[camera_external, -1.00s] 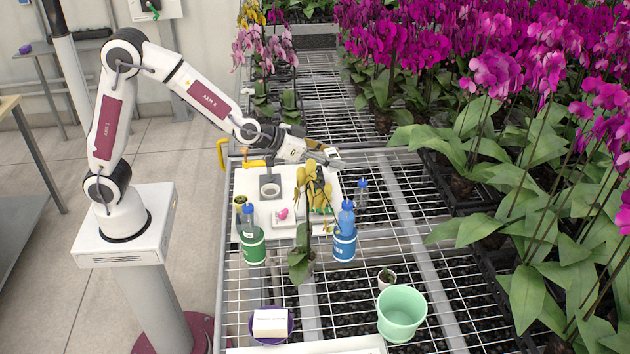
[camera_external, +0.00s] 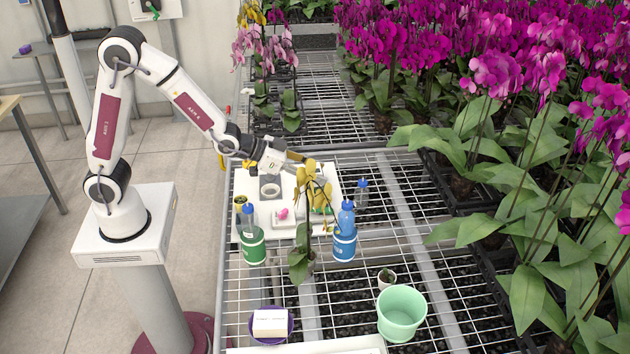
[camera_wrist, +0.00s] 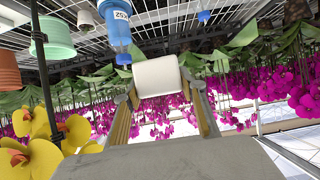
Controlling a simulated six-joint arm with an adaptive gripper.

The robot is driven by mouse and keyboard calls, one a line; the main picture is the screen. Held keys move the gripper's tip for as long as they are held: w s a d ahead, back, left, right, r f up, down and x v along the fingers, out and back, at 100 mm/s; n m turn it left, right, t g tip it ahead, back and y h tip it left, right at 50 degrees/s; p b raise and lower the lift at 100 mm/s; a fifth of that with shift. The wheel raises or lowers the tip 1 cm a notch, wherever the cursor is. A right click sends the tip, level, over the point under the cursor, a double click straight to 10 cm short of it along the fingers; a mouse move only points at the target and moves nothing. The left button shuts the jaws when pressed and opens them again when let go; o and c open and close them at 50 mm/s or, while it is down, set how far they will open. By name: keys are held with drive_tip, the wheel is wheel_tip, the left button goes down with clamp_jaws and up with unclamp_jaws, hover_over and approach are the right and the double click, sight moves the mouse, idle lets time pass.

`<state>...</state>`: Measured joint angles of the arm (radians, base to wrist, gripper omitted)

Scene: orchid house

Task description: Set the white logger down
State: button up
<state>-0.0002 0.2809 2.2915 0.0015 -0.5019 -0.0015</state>
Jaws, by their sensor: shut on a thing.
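My gripper (camera_external: 296,158) is above the back part of a white tray (camera_external: 246,190) in the external view, behind the yellow orchid. In the wrist view my gripper (camera_wrist: 160,105) has its two tan fingers shut on the white logger (camera_wrist: 157,74), a plain rounded block between the tips. The logger is held clear of the bench. In the external view I cannot make it out against my gripper. A grey block with a pale ring (camera_external: 270,187) is on the tray, below and slightly left of my gripper.
The yellow orchid (camera_external: 312,187) stands close in front of my gripper. A green-banded bottle (camera_external: 252,246) and a blue bottle (camera_external: 345,240) stand nearer the camera. A pink item (camera_external: 283,213) lies on the tray. A mint pot (camera_external: 402,315) is at the front. Open wire mesh (camera_external: 405,205) lies right.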

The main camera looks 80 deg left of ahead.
drive_tip(key=shift+a, duration=0.1)
idle(0.3)
drive_tip(key=shift+a, duration=0.3)
drive_tip(key=w+a+f+m+h, duration=0.1)
drive_tip(key=w+a+f, duration=0.4)
drive_tip(key=a, duration=0.5)
drive_tip(key=w+a+f+m+h, duration=0.1)
drive_tip(key=w+a+f, duration=0.4)
drive_tip(key=a, duration=0.5)
drive_tip(key=w+a+f+m+h, duration=0.2)
drive_tip(key=w+a+f, duration=0.3)
drive_tip(key=w+a, duration=0.3)
drive_tip(key=a, duration=0.3)
drive_tip(key=shift+w+f+g, duration=0.15)
drive_tip(key=shift+w+g, duration=0.25)
drive_tip(key=shift+m+h, duration=0.3)
drive_tip(key=shift+w+d+r, duration=0.1)
drive_tip(key=shift+r, duration=0.15)
